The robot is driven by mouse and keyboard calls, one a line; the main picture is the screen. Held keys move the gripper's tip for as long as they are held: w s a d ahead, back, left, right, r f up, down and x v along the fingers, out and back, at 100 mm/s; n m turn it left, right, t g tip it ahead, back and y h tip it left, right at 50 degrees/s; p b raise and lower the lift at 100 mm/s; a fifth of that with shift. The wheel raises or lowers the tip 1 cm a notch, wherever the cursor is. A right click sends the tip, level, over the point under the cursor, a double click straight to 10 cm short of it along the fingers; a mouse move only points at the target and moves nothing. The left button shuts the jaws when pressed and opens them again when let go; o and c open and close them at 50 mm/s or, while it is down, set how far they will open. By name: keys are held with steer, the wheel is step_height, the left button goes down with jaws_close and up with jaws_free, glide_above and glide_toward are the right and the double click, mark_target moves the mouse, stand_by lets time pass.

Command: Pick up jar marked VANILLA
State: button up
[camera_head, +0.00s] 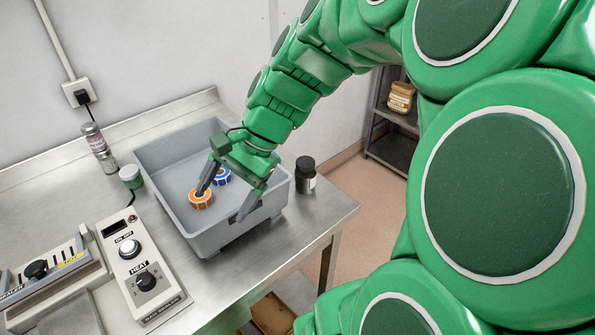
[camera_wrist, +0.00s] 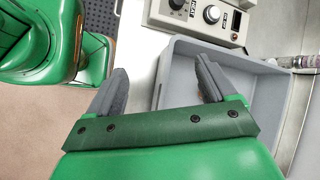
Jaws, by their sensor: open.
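My gripper (camera_head: 228,192) is open and empty above the grey bin (camera_head: 178,226), with one finger near an orange roll and the other near the bin's right wall. In the wrist view the open fingers (camera_wrist: 160,68) show with nothing between them, one over the bin (camera_wrist: 262,76). A dark jar with a black lid and pale label (camera_head: 306,176) stands upright on the table right of the bin. A tan jar (camera_head: 401,97) stands on the back shelf. I cannot read VANILLA on any jar.
An orange roll (camera_head: 201,199) and a blue roll (camera_head: 221,176) lie in the bin. A HEAT control box (camera_head: 143,262) and a sealer (camera_head: 50,272) occupy the front left. The dark jar is near the table's right edge.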

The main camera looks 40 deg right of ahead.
steer(key=w+d+m+t+h, duration=0.15)
steer(key=d+m+t, duration=0.95)
steer(key=d+m, duration=1.35)
steer(key=n, duration=0.6)
glide_toward(308, 162)
steer(key=x, duration=0.4)
steer(key=shift+x, duration=3.4)
steer(key=shift+f, duration=0.1)
steer(key=c, duration=1.2)
